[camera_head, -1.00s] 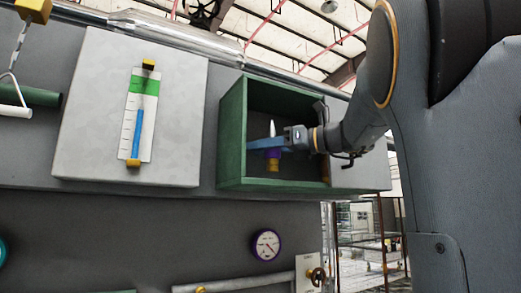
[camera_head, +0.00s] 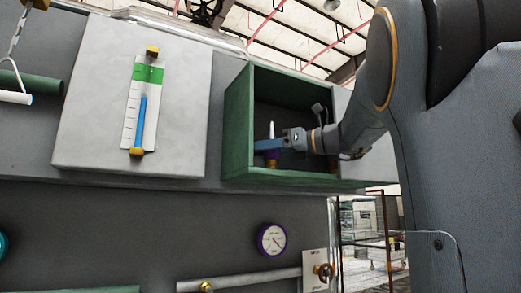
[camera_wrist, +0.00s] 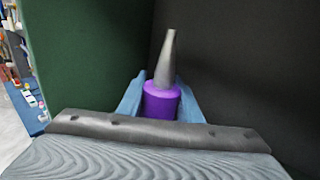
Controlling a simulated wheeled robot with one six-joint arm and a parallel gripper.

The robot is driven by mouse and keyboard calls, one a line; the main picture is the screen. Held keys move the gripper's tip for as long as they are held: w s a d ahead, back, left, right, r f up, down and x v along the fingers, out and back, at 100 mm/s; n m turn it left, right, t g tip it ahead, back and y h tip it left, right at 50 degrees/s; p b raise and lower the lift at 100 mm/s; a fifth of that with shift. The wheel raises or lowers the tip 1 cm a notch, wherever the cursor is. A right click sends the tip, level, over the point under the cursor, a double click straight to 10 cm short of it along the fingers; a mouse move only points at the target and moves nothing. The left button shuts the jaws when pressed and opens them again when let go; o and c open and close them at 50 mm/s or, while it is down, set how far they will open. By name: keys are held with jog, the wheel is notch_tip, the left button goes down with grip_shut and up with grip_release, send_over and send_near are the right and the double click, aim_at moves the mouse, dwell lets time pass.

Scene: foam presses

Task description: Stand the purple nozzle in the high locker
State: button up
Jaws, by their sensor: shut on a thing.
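The high locker (camera_head: 236,130) is a green open-fronted box on the grey wall, dark inside. My gripper (camera_head: 268,146) reaches into it from the right. Its blue fingers are shut on the purple nozzle (camera_head: 272,154), which stands upright with its pale tip pointing up. In the wrist view, the purple body (camera_wrist: 161,101) of the nozzle sits between the two blue fingers and its grey cone rises above them. The nozzle's base is low, near the locker floor; whether it touches is hidden by the fingers and the locker's front lip.
A white panel with a blue and green level gauge (camera_head: 142,105) is left of the locker. A round purple-rimmed dial (camera_head: 271,240) and a pipe (camera_head: 240,280) are below. The locker's green side wall (camera_wrist: 95,55) is close on the left in the wrist view.

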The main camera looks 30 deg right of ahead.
jog(key=o, duration=1.3)
jog(key=shift+d, duration=0.1)
jog(key=shift+s, duration=0.1)
jog(key=b+v, duration=0.2)
jog(key=v, duration=0.5)
jog(key=shift+s+d+b, duration=0.25)
jog(key=shift+b, duration=0.05)
